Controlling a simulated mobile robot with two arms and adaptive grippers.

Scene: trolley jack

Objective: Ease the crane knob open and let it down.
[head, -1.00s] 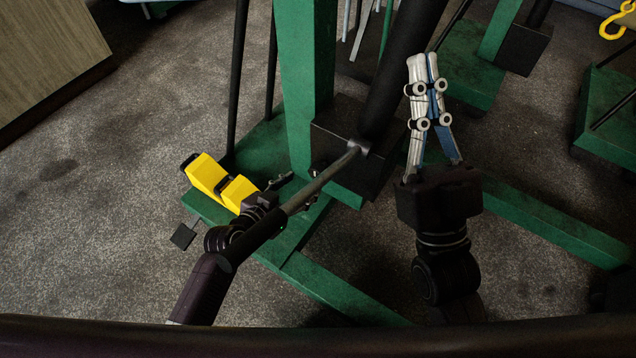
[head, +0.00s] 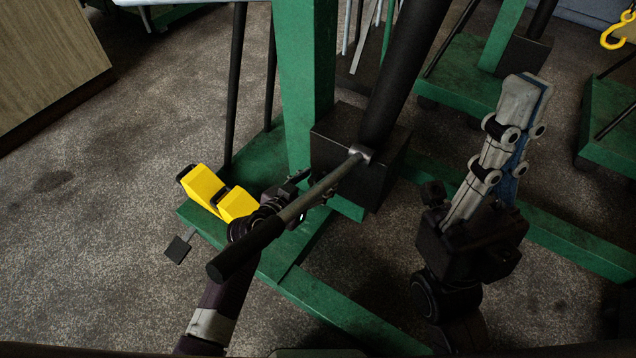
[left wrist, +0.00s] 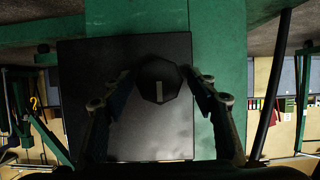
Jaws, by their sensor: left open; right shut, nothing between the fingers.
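The crane's release knob (left wrist: 158,82) is a dark, many-sided knob with a pale line mark, set on the face of the black pump block (left wrist: 85,70) in the left wrist view. My left gripper (left wrist: 160,108) is open, with one finger on each side of the knob; gaps show between fingers and knob. In the head view the pump block (head: 345,135) stands at the foot of the green post, and my left gripper (head: 308,190) is partly hidden behind the pump handle (head: 255,240). The knob is hidden there. My right gripper (head: 520,110) is shut and empty, to the right.
The pump handle slants over my left forearm. Two yellow blocks (head: 205,186) and a black pedal (head: 179,246) are at the green base's left. A black ram (head: 395,80) rises from the block. Green legs (head: 330,308) cross the floor, with bare floor at the left.

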